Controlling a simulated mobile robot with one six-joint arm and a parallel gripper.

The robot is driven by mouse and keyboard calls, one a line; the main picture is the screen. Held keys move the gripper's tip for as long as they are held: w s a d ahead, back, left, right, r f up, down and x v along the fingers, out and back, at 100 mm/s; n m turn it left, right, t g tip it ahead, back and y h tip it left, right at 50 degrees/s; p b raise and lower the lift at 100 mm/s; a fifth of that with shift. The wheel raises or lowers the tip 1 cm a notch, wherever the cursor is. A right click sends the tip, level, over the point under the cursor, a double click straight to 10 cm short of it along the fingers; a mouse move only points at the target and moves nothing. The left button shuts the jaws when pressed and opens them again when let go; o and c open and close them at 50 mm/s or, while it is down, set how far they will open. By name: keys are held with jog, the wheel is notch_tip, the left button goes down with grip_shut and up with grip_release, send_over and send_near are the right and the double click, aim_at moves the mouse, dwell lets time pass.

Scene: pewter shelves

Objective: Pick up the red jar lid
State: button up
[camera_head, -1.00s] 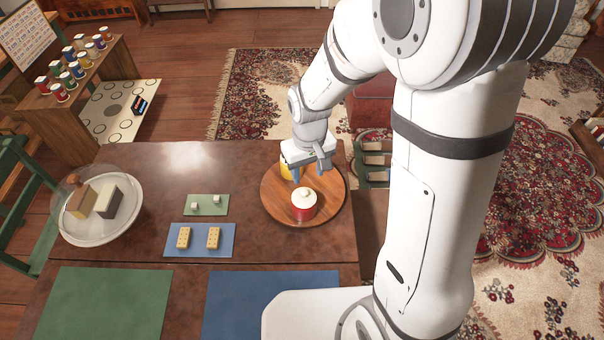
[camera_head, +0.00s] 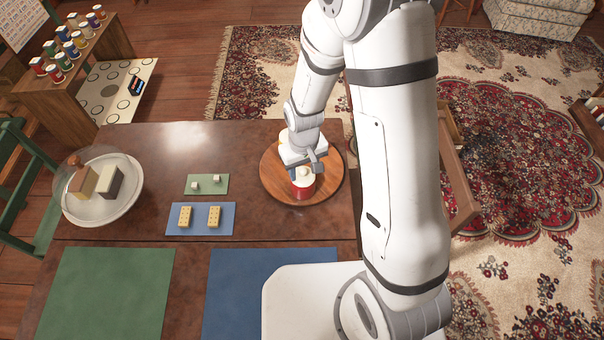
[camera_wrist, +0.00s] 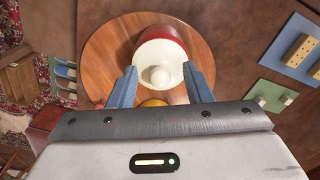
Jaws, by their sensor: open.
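The red jar (camera_head: 302,193) stands on a round wooden board (camera_head: 331,187) and wears a cream lid (camera_head: 306,181) with a round knob. In the wrist view the cream lid (camera_wrist: 148,58) is seen from above, with the red jar's rim (camera_wrist: 160,23) behind it. My gripper (camera_wrist: 160,69) is open. Its two blue fingers are on either side of the lid, near its lower part in the picture. Whether they touch it I cannot tell. In the head view my gripper (camera_head: 306,170) is over the jar and partly hides the lid.
A yellow jar (camera_wrist: 155,103) is close by on the board, mostly hidden by my gripper. Left on the table are a blue mat (camera_head: 200,229) with dotted blocks, a small green mat (camera_head: 208,190) and a glass dome (camera_head: 101,175).

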jog(key=shift+c, duration=0.4)
jog(key=c, duration=0.9)
grip_shut()
jog(key=shift+r, duration=0.15)
